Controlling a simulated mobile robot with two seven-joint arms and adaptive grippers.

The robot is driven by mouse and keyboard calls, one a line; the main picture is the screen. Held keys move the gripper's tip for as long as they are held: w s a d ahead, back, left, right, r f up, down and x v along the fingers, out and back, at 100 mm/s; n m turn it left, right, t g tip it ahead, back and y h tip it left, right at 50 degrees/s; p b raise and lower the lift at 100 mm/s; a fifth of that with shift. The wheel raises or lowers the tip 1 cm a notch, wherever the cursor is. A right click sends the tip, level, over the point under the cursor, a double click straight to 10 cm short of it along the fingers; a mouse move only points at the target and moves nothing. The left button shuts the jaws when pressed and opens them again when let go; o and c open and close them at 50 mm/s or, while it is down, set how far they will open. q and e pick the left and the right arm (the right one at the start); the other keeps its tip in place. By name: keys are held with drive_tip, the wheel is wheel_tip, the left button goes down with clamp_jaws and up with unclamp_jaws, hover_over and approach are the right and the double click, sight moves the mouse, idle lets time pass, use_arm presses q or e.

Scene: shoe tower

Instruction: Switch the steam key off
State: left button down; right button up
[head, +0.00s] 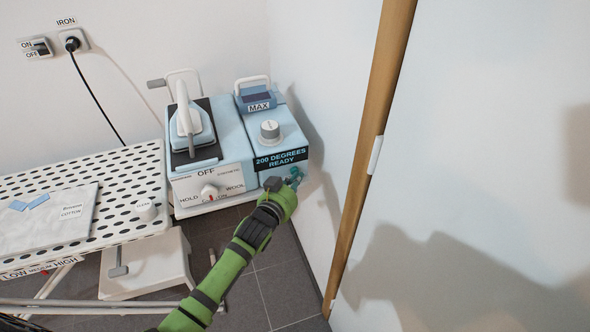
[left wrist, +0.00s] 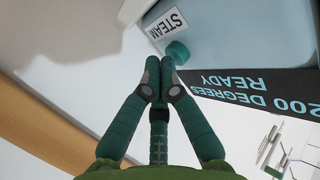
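The teal steam key (left wrist: 178,51) sits beside a white STEAM label (left wrist: 165,23) on the light blue boiler unit. In the head view the boiler (head: 285,139) carries a "200 DEGREES READY" strip, and the key is hard to tell apart from my green fingers. My left gripper (head: 293,180) is at the boiler's lower right front corner. In the left wrist view my left gripper (left wrist: 160,64) has its fingertips together with nothing seen between them. The tips are just short of the key; I cannot tell whether they touch it. My right gripper is not in view.
An iron (head: 190,124) rests on the unit's left part, above a selector dial (head: 209,190). A perforated ironing board (head: 120,180) with folded cloth (head: 45,222) is at left. A wall switch (head: 40,47) is at upper left. A white wall and wooden edge (head: 371,150) stand close at right.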

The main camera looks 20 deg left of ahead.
use_arm(q)
drive_tip(key=shift+s+d, duration=0.15)
drive_tip(key=shift+s, duration=0.05)
drive_tip(key=s+d+p, duration=0.1)
drive_tip(key=s+d, duration=0.1)
drive_tip(key=s, duration=0.1)
drive_tip(key=s+d+p, duration=0.1)
drive_tip(key=s, duration=0.1)
drive_tip(key=shift+d+p, duration=0.15)
drive_tip(key=shift+p, duration=0.15)
drive_tip(key=shift+f, duration=0.1)
